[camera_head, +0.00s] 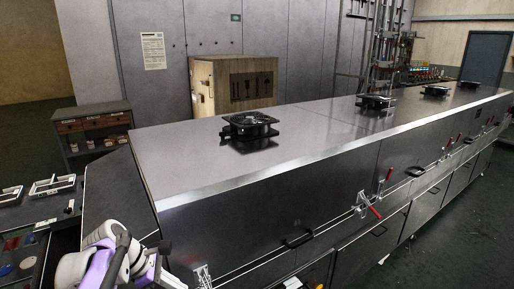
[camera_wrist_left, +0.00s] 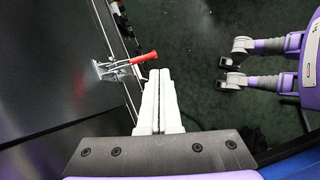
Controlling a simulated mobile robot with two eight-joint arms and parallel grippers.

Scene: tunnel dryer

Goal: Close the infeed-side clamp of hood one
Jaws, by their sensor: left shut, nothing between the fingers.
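In the left wrist view a metal toggle clamp (camera_wrist_left: 108,70) sits on the dark hood side by the seam. Its red handle (camera_wrist_left: 145,57) sticks out from the panel toward the right. My left gripper (camera_wrist_left: 158,72) is shut and empty, its white fingertips just beside the handle's end; I cannot tell whether they touch. In the head view a clamp (camera_head: 203,276) shows at the bottom edge, on the near-left end of the steel hood (camera_head: 240,210), its handle not visible. My left arm (camera_head: 105,258) is at the lower left. My right gripper is not identifiable.
Further along the front are more red-handled clamps (camera_head: 368,206) and a black pull handle (camera_head: 298,240). Fan units (camera_head: 250,130) stand on top. A table with trays (camera_head: 52,186) is at the left. Open floor (camera_head: 455,220) lies in front.

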